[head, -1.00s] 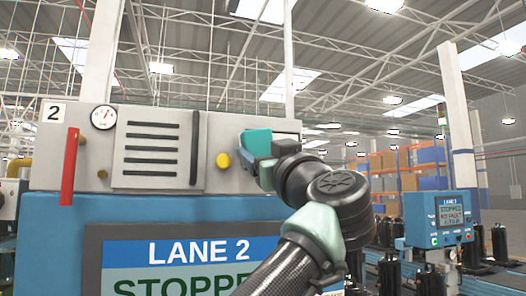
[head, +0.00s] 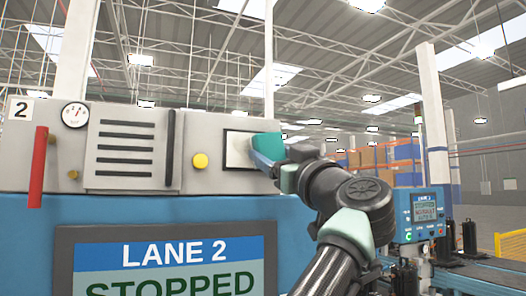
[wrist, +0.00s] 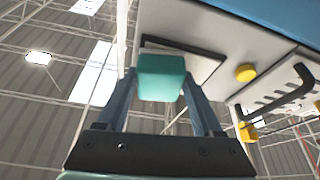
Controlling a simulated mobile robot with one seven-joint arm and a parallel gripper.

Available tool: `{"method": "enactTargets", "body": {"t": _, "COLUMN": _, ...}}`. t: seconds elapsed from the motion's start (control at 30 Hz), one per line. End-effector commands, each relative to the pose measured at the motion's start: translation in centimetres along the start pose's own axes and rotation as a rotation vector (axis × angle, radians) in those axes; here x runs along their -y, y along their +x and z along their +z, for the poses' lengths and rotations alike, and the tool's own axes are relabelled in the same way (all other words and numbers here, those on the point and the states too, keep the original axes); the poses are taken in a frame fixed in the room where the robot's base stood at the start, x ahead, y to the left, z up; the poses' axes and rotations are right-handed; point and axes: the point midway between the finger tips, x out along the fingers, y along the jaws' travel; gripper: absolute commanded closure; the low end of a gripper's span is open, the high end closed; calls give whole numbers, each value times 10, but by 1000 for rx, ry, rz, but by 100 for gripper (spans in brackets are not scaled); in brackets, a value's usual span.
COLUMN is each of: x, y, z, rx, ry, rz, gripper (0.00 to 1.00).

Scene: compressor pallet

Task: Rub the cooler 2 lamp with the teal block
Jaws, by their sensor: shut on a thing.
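The teal block (head: 267,149) is held in my gripper (head: 284,163), at the right edge of a pale panel in a dark frame (head: 238,151) on the grey unit. In the wrist view the block (wrist: 162,78) sits between my two fingers (wrist: 162,92), in front of this panel (wrist: 195,64). I cannot tell whether the block touches it. A round yellow knob-like piece (head: 200,161) is left of the panel. No label names the cooler 2 lamp, so I cannot tell which of these it is.
Below is a "LANE 2 STOPPED" screen (head: 170,268). A blue control box (head: 420,214) stands at right.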

Motion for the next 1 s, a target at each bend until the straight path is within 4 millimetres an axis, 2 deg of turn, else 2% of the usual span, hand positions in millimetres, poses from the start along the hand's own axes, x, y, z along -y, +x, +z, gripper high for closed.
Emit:
{"method": "enactTargets", "body": {"t": 0.17, "x": -14, "y": 0, "z": 1, "rx": 1, "ry": -1, "rz": 1, "gripper": 76}}
{"method": "enactTargets", "body": {"t": 0.43, "x": -15, "y": 1, "z": 5, "rx": 2, "ry": -1, "rz": 0, "gripper": 76}}
{"method": "enactTargets", "body": {"t": 0.8, "x": 16, "y": 3, "z": 2, "rx": 2, "ry": 0, "rz": -4, "gripper": 76}}
{"method": "enactTargets", "body": {"t": 1.0, "x": 26, "y": 5, "z": -1, "rx": 2, "ry": 0, "rz": -3, "gripper": 76}}
